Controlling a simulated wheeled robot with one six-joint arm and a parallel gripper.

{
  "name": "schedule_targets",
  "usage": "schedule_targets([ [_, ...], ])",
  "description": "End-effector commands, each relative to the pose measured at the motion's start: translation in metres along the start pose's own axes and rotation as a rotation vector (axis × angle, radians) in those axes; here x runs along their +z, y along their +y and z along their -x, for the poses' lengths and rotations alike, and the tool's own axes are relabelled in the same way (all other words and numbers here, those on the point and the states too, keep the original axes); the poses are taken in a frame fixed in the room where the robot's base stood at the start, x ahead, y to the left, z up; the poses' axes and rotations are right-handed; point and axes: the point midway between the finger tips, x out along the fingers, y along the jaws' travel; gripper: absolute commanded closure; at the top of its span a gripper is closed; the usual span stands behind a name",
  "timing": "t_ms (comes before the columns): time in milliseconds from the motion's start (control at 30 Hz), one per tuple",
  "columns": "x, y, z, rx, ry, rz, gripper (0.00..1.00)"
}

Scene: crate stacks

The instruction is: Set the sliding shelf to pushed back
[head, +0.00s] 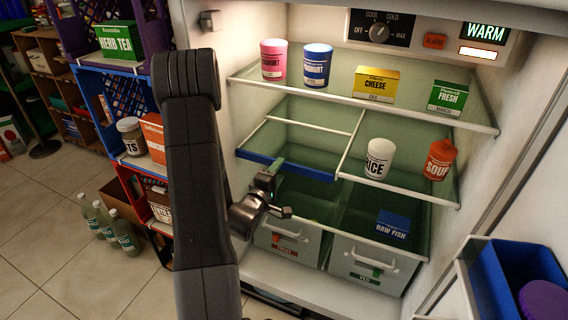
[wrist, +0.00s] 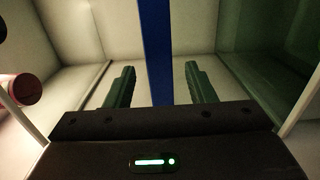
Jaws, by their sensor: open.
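The sliding shelf is the left half of the fridge's middle glass shelf, with a blue front edge (head: 310,173). That edge is about level with the front of the fixed right half, and a white bar (head: 308,126) crosses behind it. The shelf looks empty. My gripper (head: 277,166) is at the blue edge, near its middle. In the wrist view the blue edge (wrist: 157,45) runs between the two spread fingers of my gripper (wrist: 160,85), with a gap on each side. I cannot tell whether either finger touches it.
A white rice tub (head: 380,160) and orange soup container (head: 440,160) stand on the fixed right half. The upper shelf (head: 350,103) holds yogurts, cheese and a green box. Drawers (head: 370,268) sit below. Stacked crates (head: 115,95) and bottles (head: 124,232) stand left.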

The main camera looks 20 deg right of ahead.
Motion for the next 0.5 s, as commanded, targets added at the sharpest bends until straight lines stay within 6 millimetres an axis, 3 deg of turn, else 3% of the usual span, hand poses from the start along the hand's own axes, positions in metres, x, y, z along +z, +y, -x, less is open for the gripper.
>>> schedule_targets([
  [200,0.0,-0.001,-0.036,0.001,-0.002,-0.001,0.5],
  [500,0.0,0.0,-0.051,0.0,0.001,0.0,0.5],
])
